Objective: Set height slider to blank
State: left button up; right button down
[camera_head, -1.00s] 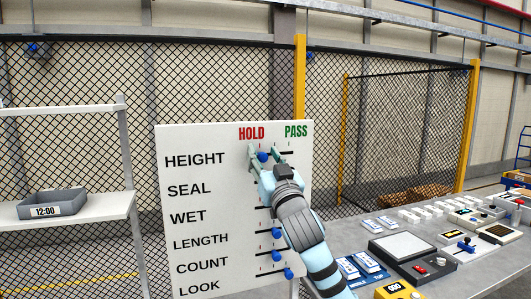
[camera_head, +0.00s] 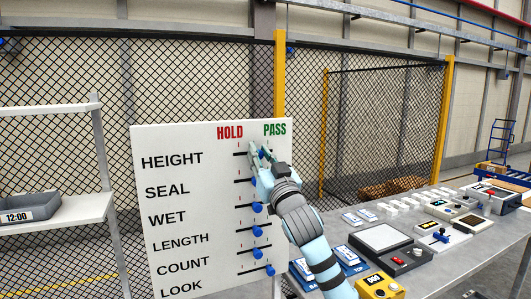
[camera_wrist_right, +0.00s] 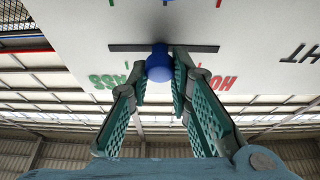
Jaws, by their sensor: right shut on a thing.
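The white board (camera_head: 175,140) stands upright with the row names HEIGHT to LOOK and the headings HOLD in red and PASS in green. My right gripper (camera_head: 261,154) is at the HEIGHT row and largely covers its slider. In the right wrist view, which shows the board upside down, the blue HEIGHT knob (camera_wrist_right: 160,66) sits about mid-slot, between the HOLD and PASS ends. The right gripper's fingers (camera_wrist_right: 160,72) are shut on it, one on each side. My left gripper is not in view.
Other blue slider knobs sit below, including the WET knob (camera_head: 257,208) and the LOOK knob (camera_head: 270,271). A grey table (camera_head: 350,225) with devices is at the right. A shelf (camera_head: 75,210) holding a grey bin (camera_head: 30,204) is at the left. Mesh fencing stands behind.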

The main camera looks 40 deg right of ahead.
jog(key=shift+a, duration=0.1)
jog(key=c, duration=1.4)
grip_release()
jog(key=shift+a, duration=0.2)
jog(key=shift+c, duration=0.2)
jog(key=shift+d, duration=0.1)
jog(key=shift+s+f, duration=0.15)
jog(key=shift+s, duration=0.1)
jog(key=v, duration=1.1)
jog(key=shift+s, duration=0.2)
jog(key=shift+w+f, duration=0.1)
